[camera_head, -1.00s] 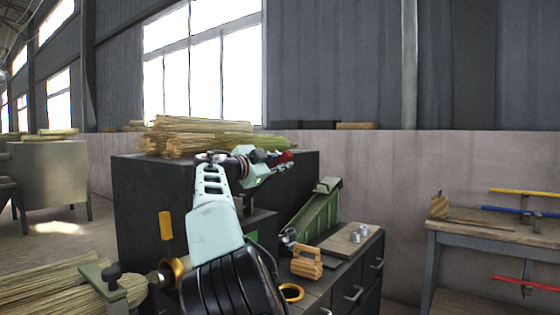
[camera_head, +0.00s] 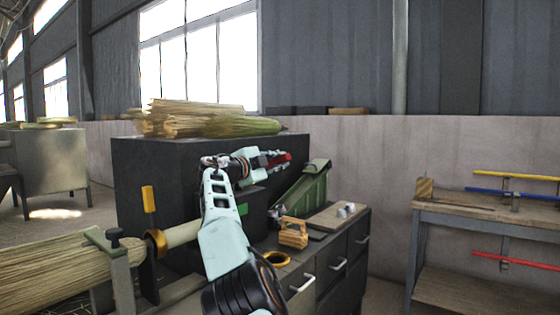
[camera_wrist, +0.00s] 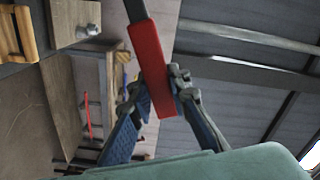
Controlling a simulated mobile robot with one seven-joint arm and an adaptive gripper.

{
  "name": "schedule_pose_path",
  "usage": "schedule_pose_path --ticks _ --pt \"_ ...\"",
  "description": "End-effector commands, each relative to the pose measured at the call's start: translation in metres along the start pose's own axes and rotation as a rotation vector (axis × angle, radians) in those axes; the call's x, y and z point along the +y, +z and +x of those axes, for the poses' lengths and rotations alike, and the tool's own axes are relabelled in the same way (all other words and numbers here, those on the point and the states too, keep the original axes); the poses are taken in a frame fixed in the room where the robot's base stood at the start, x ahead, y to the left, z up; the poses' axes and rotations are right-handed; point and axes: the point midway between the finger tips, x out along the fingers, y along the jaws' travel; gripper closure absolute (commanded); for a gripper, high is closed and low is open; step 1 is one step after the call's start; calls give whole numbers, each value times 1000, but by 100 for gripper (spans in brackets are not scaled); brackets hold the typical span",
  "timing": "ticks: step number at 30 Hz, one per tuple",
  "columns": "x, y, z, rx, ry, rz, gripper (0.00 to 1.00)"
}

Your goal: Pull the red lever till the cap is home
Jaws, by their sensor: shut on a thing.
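The red lever (camera_head: 277,160) is a short red bar near the dark cabinet's right side. My gripper (camera_head: 268,159) is closed around it. In the wrist view the red grip (camera_wrist: 151,70) lies tilted between my gripper's two fingers (camera_wrist: 160,92), with a dark shaft beyond its upper end. At the lower left a straw broom bundle (camera_head: 55,275) lies flat, its pale handle (camera_head: 184,232) passing through a gold ring (camera_head: 156,241). I cannot tell which part is the cap.
Straw (camera_head: 205,121) lies on the dark cabinet (camera_head: 155,165). A green chute (camera_head: 303,194), a wooden block (camera_head: 293,233) and a loose gold ring (camera_head: 275,258) are on the drawer bench. A work table (camera_head: 470,215) stands at right, with floor between.

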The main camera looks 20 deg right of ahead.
Motion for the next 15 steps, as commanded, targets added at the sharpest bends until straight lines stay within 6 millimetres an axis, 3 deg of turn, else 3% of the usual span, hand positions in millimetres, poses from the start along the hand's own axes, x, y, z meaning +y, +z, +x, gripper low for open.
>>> schedule_pose_path --ticks 13,14,15 --pt "5 3 1 -1 9 12 100" --pt "5 3 1 -1 9 12 82" --pt "5 3 1 -1 8 12 77"
